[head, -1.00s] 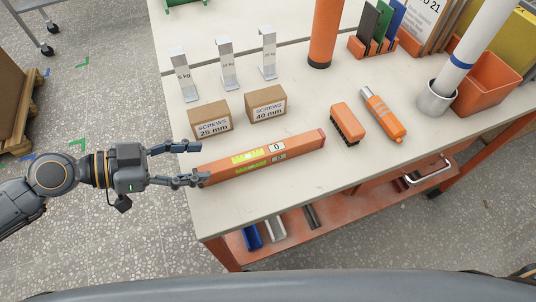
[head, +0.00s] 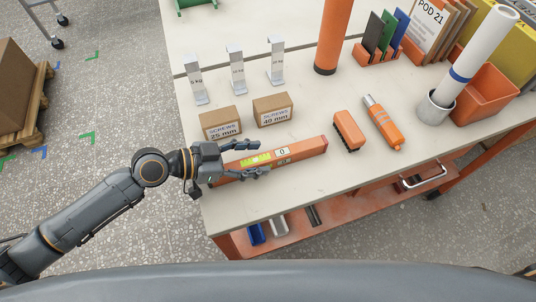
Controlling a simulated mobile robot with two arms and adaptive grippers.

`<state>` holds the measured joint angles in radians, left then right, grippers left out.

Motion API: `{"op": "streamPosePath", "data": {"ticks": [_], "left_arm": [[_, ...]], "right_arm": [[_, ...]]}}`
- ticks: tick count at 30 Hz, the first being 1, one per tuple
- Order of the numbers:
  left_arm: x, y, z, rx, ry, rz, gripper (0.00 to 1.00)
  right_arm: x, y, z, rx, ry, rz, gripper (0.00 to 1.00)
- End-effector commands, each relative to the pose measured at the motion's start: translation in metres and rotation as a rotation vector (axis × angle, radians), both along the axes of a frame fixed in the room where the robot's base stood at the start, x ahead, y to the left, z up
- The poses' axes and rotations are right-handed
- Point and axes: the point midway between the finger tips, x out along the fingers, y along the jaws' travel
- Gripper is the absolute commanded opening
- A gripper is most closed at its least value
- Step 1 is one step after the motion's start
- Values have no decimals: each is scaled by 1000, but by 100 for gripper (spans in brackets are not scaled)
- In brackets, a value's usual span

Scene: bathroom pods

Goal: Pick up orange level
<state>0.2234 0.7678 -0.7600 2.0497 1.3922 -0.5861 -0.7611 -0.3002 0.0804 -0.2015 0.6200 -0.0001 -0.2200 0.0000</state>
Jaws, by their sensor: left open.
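The orange level (head: 309,147) lies flat near the front left edge of the workbench, with its green vials and a small display facing up. My left gripper (head: 264,157) is open over the left half of the level. One finger shows on the far side of it and the other along its near side, partly covering it. I cannot tell whether the fingers touch it or are above it. The level's left end is partly hidden by the gripper. My right gripper is out of view.
Two screw boxes (head: 221,123) (head: 272,110) stand just behind the level, close to the far finger. Metal brackets (head: 236,70) stand behind them. The bench front is clear.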

Motion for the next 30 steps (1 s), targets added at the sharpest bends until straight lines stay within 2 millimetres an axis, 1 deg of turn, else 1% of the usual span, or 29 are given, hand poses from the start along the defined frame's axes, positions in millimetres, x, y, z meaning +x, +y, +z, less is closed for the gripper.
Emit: {"op": "streamPosePath", "data": {"ticks": [1,3,11,12,17,18,20,30], "left_arm": [[2,-6,0,-1,1,-1,55],[3,-11,-3,-1,1,-1,55],[4,-13,-6,1,-1,0,55],[4,-13,-6,1,-1,0,53],[4,-13,-6,1,0,0,20],[4,-13,-6,1,0,0,12],[4,-13,-6,1,0,0,0],[4,-13,-4,-1,-1,0,0]], "right_arm": [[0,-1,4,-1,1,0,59],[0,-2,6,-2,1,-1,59],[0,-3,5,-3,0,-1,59],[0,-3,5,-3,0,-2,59],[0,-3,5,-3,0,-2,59],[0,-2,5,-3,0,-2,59],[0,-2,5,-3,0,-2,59],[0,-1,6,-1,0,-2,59]]}}
